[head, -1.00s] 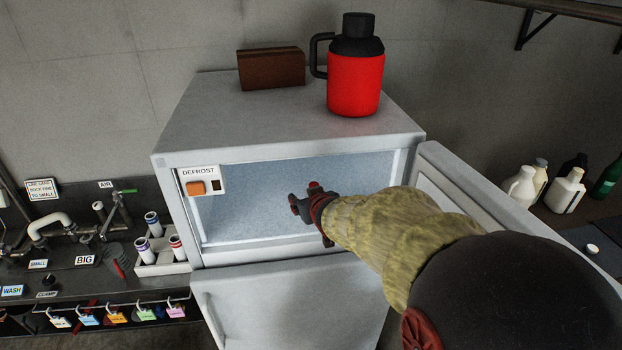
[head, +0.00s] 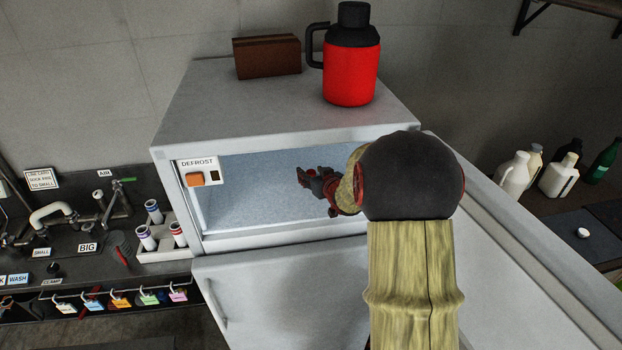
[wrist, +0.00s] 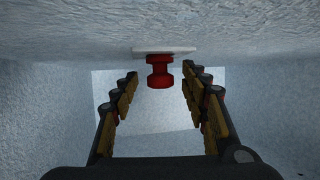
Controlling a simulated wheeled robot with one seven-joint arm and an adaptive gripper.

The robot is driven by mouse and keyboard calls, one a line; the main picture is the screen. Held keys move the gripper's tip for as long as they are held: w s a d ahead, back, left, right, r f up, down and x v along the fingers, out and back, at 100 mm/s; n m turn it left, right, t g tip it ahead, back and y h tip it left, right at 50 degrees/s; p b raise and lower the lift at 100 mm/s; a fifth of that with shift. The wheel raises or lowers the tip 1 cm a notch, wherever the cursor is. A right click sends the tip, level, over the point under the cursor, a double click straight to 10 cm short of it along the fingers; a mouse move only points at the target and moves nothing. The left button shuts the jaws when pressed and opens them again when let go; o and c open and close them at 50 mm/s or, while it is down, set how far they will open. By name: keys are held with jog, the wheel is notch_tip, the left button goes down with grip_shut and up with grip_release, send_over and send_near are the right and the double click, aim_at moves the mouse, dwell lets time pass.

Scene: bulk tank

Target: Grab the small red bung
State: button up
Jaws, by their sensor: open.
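The small red bung (wrist: 160,72) shows in the wrist view, upper middle, against a pale plate (wrist: 165,50) on the frosty surface at the top of the picture. My gripper (wrist: 160,80) is open, with one finger on each side of the bung in that view. I see clear gaps between the fingers and the bung; I cannot tell how far ahead of the fingertips it is. In the head view my gripper (head: 312,178) is inside the frosted freezer compartment (head: 240,190). The bung does not show there.
The freezer's white door (head: 520,260) stands open at the right. A red and black jug (head: 350,75) and a brown block (head: 267,57) stand on top. A DEFROST switch panel (head: 198,172) is at the opening's upper left. Frosty walls surround the gripper closely.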

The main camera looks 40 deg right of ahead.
jog(key=shift+w+d+f, duration=0.1)
jog(key=shift+w, duration=0.15)
jog(key=shift+c, duration=0.6)
jog(key=c, duration=0.9)
